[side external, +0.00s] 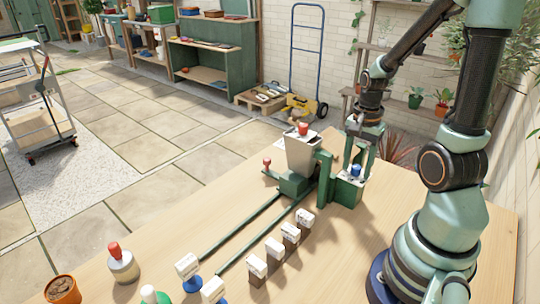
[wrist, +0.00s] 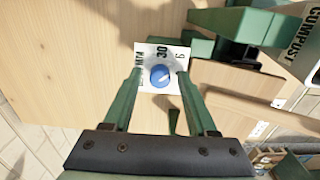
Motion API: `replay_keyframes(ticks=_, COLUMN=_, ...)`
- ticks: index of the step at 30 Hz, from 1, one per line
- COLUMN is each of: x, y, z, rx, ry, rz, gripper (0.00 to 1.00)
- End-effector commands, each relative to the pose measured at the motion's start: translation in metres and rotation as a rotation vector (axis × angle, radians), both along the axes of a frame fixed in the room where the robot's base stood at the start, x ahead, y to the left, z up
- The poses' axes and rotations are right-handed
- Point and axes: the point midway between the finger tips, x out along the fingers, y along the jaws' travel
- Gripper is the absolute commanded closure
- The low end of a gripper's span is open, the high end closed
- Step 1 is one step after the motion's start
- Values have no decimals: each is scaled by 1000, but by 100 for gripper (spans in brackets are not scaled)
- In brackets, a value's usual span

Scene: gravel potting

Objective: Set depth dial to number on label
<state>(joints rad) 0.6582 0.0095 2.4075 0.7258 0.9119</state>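The blue round depth dial (side external: 355,169) sits on top of a green box (side external: 347,190) on the wooden bench. In the wrist view the dial (wrist: 160,76) has a pale pointer mark and stands on a white plate (wrist: 152,53). The plate reads "30" above the dial, a "6" to its right and partly covered lettering to its left. My gripper (side external: 360,162) points down over the box. In the wrist view its green fingers (wrist: 161,80) are apart, one on each side of the dial, with gaps beside it. I cannot tell which label gives the number.
A grey hopper (side external: 301,152) marked "COMPOST" stands left of the dial on a green carriage with rails (side external: 238,228). Several small brown blocks with white labels (side external: 274,247) stand in front. A red-topped bottle (side external: 122,264) and a terracotta pot (side external: 62,290) are at front left.

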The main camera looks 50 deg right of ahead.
Motion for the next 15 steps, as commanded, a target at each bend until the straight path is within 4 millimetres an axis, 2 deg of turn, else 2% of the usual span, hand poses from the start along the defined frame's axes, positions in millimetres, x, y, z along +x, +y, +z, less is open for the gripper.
replay_keyframes(ticks=10, x=0, y=0, z=1, rx=-1, ry=-1, rz=-1, gripper=38)
replay_keyframes(ticks=15, x=1, y=-1, z=15, rx=-4, ry=-5, rz=-1, gripper=38)
